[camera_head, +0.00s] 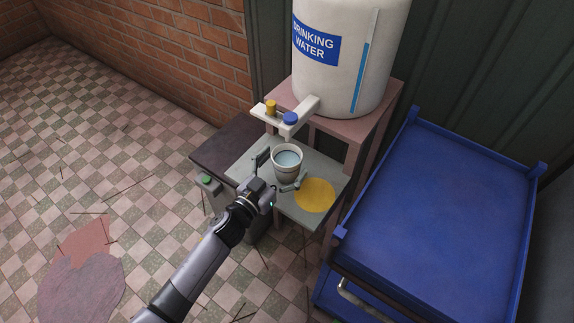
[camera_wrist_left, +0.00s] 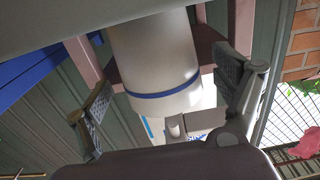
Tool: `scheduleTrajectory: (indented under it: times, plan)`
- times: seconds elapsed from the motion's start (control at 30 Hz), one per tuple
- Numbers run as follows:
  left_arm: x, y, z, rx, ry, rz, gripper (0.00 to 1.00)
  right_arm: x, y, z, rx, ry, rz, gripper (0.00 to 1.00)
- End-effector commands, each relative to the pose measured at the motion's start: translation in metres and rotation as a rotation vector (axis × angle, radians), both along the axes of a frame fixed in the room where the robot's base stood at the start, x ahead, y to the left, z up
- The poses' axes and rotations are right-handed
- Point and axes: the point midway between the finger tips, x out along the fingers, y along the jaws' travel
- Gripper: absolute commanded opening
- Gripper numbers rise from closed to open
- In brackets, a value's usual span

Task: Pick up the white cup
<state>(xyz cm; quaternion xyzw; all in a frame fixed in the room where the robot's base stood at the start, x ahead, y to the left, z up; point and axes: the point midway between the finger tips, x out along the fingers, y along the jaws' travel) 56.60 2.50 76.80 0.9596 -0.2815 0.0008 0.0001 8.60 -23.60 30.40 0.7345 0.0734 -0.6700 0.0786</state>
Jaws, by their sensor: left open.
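The white cup (camera_head: 287,175) stands upright on a small grey stand below the dispenser taps, with a pale bluish surface inside it that looks like water. In the left wrist view the cup (camera_wrist_left: 155,60) shows upside down, large, with a blue band near its rim. My left gripper (camera_head: 279,171) is open, one finger on each side of the cup. In the left wrist view the fingers (camera_wrist_left: 165,95) are spread wide, and gaps show between them and the cup wall. My right gripper is not in view.
A large drinking water tank (camera_head: 340,75) stands on a pink stand behind the cup, with a tap arm (camera_head: 291,118) near it. A yellow disc (camera_head: 315,195) lies right of the cup on the grey top (camera_head: 262,152). A blue tray cart (camera_head: 440,205) stands at the right.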

Motion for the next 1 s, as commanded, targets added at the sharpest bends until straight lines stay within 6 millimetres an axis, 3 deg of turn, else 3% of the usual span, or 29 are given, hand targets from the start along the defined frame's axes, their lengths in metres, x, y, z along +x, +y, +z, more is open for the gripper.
scheduleTrajectory:
  times: [0.13, 0.4, 1.0]
  plan:
    - [0.0136, -0.0084, -0.0013, 0.0, 0.001, 0.001, 0.88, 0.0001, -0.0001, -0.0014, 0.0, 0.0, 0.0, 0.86]
    - [0.0153, -0.0092, -0.0014, 0.001, 0.001, 0.001, 0.87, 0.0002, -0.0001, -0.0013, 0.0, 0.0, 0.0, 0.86]
    - [0.015, -0.0089, -0.0015, 0.001, 0.002, 0.001, 0.47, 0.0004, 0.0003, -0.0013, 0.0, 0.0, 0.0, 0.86]
